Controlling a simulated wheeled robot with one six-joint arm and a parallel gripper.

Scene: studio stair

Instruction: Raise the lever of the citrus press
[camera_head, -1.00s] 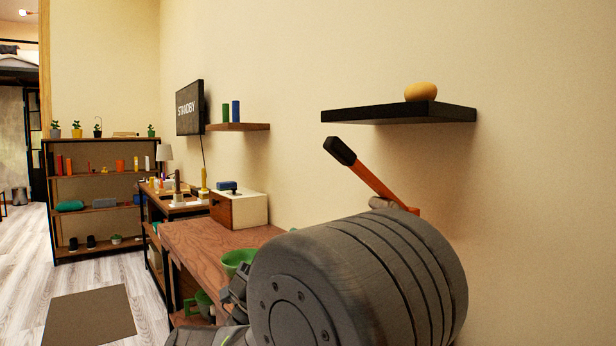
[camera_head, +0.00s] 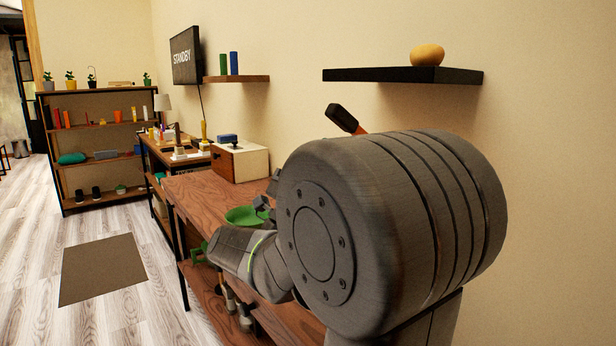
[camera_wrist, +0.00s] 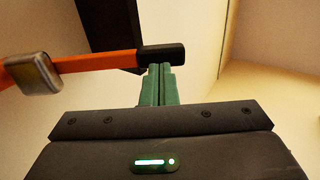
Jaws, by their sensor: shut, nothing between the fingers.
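The citrus press lever has a black grip (camera_head: 341,117) and an orange bar (camera_head: 361,130). In the head view it slants up to the left, its lower part hidden behind my arm. The wrist view shows the black grip (camera_wrist: 161,54), the orange bar (camera_wrist: 98,63) and a grey metal piece (camera_wrist: 34,73) on the bar. My gripper (camera_wrist: 160,72) is shut and empty, its green fingers together. Their tips appear at the lower edge of the grip, very close; I cannot tell whether they touch. The press body is hidden, and I cannot make out the fingers in the head view.
A black wall shelf (camera_head: 400,75) with a yellow round object (camera_head: 427,55) is above the lever. A wooden bench (camera_head: 200,200) holds a green bowl (camera_head: 245,216) and a white-and-wood box (camera_head: 240,162). Open floor lies left, with a brown mat (camera_head: 103,268).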

